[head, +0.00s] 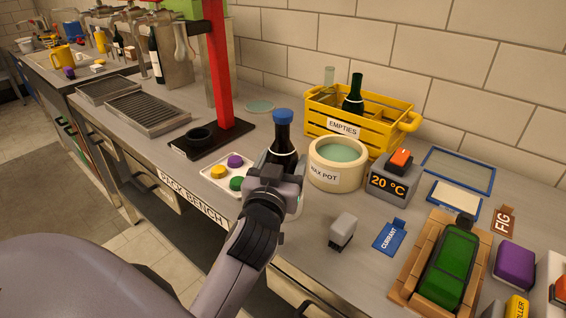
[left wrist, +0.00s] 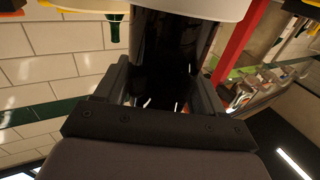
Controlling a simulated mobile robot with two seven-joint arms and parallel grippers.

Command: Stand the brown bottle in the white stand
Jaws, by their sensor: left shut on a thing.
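The bottle looks nearly black here, not clearly brown. My right gripper is not in view.
The white tray (head: 209,173) with coloured caps is left of my gripper. The wax pot (head: 335,178), temperature box (head: 391,187) and yellow empties crate (head: 350,123) are close on the right. A red press (head: 218,75) rises behind left. A grey block (head: 342,231) stands in front.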

